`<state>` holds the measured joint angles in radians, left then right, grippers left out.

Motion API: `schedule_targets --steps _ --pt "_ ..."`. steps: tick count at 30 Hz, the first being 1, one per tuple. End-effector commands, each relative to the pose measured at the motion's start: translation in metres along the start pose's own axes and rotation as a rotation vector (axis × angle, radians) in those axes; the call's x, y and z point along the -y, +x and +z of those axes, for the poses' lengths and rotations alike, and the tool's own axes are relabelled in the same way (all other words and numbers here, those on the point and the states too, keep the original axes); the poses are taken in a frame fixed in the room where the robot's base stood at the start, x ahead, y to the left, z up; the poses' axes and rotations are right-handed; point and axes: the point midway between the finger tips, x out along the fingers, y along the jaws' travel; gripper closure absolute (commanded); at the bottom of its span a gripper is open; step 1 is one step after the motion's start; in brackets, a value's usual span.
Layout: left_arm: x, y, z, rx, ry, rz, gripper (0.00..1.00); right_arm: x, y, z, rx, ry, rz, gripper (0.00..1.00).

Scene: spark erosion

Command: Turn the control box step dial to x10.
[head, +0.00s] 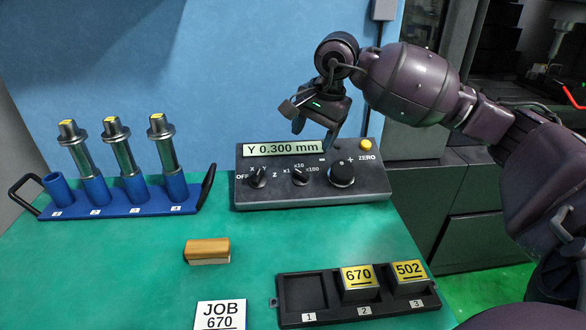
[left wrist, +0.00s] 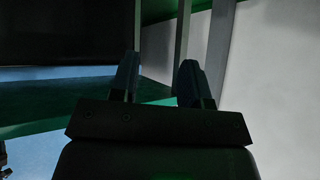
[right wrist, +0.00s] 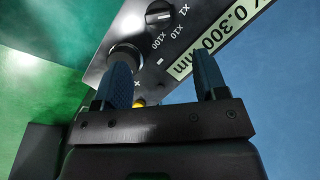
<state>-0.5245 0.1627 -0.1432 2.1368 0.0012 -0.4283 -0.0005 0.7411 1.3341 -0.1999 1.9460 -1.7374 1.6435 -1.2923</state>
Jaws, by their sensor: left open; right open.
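The grey control box (head: 312,194) stands at the back of the green table, its display (head: 282,148) reading "Y 0.300 mm". The step dial (head: 300,177), a black knob marked x1, x10 and x100, sits mid-panel. It also shows in the right wrist view (right wrist: 159,15), where its white line seems to point toward x1. My right gripper (head: 312,122) is open and empty, above the box's back edge, apart from the dial. Its fingers (right wrist: 162,75) show spread in the right wrist view. My left gripper (left wrist: 158,75) is open and empty in its wrist view, outside the head view.
The axis dial (head: 258,178) is left of the step dial; a large knob (head: 341,175) and yellow ZERO button (head: 365,144) are right. A blue rack (head: 140,208), wooden-backed brush (head: 207,248), JOB 670 card (head: 220,314) and black tray (head: 303,288) with two blocks lie around the table.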

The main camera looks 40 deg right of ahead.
Motion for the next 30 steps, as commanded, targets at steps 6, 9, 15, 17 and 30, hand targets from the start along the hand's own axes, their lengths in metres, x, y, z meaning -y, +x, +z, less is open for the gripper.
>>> schedule_targets --steps 6,9,15,17,30 --pt "0.0 -0.001 0.013 0.025 -0.001 -0.001 0.57 0.0 0.031 0.001 0.006 0.0 0.001 0.34" --pt "-0.001 -0.001 0.018 0.035 -0.003 -0.001 0.57 -0.001 0.05 0.001 0.007 0.001 0.003 0.34" --pt "-0.002 0.004 0.021 0.039 -0.006 0.0 0.57 0.0 0.081 0.001 0.006 0.002 0.001 0.34" --pt "-0.002 0.005 0.02 0.035 -0.007 0.001 0.57 0.0 0.088 0.001 0.005 0.002 0.0 0.34" --pt "-0.002 0.007 0.015 0.024 -0.007 0.0 0.57 0.0 0.102 0.001 0.002 0.001 -0.003 0.34"
